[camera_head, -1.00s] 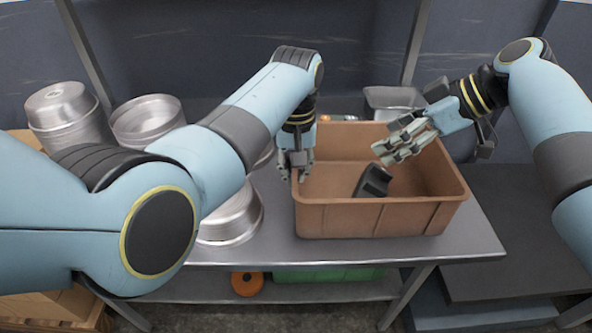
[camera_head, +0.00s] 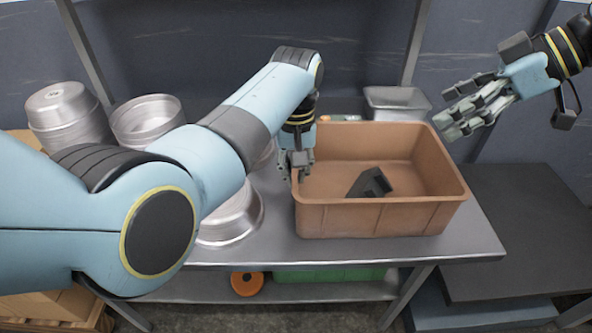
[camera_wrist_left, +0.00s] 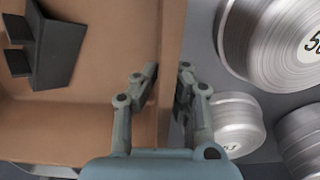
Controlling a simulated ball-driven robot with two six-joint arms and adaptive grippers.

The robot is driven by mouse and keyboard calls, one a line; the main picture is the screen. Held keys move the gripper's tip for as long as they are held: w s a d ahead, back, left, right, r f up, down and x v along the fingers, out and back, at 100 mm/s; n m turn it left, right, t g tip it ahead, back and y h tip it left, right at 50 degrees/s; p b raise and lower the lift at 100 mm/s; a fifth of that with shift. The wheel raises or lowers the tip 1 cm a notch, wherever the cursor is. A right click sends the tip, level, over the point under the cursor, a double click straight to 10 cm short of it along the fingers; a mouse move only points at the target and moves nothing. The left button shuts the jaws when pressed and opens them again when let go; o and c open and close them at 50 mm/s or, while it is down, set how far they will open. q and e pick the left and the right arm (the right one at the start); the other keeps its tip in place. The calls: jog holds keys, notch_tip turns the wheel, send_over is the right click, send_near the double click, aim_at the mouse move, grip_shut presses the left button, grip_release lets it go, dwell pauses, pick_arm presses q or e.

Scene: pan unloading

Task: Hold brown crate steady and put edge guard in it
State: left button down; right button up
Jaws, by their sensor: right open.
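The brown crate (camera_head: 370,217) stands on the metal table, and its wall also shows in the left wrist view (camera_wrist_left: 171,35). The black edge guard (camera_head: 371,184) lies inside the crate, on its floor; it shows at the upper left of the left wrist view (camera_wrist_left: 52,48). My left gripper (camera_head: 297,172) is at the crate's left wall, with one finger inside and one outside, closed on the wall (camera_wrist_left: 168,80). My right gripper (camera_head: 447,122) is open and empty, above and to the right of the crate's back right corner.
Several silver pans (camera_head: 148,120) stand left of the crate, partly hidden by my left arm. A grey metal container (camera_head: 396,104) sits behind the crate. An orange round thing (camera_head: 247,284) and a green crate (camera_head: 330,275) are on the lower shelf. A dark surface (camera_head: 525,220) lies right.

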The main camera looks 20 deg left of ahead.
dwell(0.3)
pick_arm(q)
jog(key=c, duration=1.4)
grip_release()
